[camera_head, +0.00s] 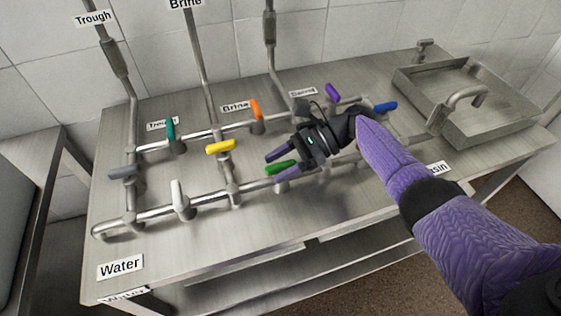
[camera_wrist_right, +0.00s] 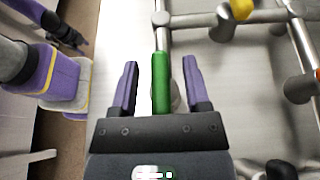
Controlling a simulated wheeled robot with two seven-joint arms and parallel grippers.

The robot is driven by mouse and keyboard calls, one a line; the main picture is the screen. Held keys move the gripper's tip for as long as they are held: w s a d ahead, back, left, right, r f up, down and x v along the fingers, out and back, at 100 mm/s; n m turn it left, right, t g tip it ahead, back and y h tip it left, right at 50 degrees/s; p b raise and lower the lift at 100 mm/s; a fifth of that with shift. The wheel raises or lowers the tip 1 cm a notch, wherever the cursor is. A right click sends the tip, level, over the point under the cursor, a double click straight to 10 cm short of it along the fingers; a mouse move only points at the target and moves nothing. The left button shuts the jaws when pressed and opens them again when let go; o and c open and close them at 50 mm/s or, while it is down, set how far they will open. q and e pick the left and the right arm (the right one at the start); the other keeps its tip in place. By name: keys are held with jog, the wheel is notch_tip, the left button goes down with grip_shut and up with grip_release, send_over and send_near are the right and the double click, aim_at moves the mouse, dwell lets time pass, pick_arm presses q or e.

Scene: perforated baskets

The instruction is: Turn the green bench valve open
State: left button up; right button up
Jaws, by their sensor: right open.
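The green valve handle (camera_head: 280,168) sits on the front pipe run of the bench, to the right of the middle. My right gripper (camera_head: 272,167) is open around it, with one finger on each side. In the right wrist view the green handle (camera_wrist_right: 161,85) stands lengthwise between the two purple fingers (camera_wrist_right: 161,80), with a visible gap on both sides.
A yellow handle (camera_head: 220,147) and a white handle (camera_head: 179,195) are to the left. Teal (camera_head: 171,129), orange (camera_head: 257,109), purple (camera_head: 333,92) and blue (camera_head: 385,107) handles stand on the pipes. A basin (camera_head: 500,128) is at the right. The bench front is clear.

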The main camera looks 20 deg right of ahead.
jog(key=b+v, duration=0.1)
jog(key=v, duration=0.8)
jog(key=shift+d, duration=0.2)
jog(key=shift+d+r, duration=0.15)
jog(key=shift+d, duration=0.15)
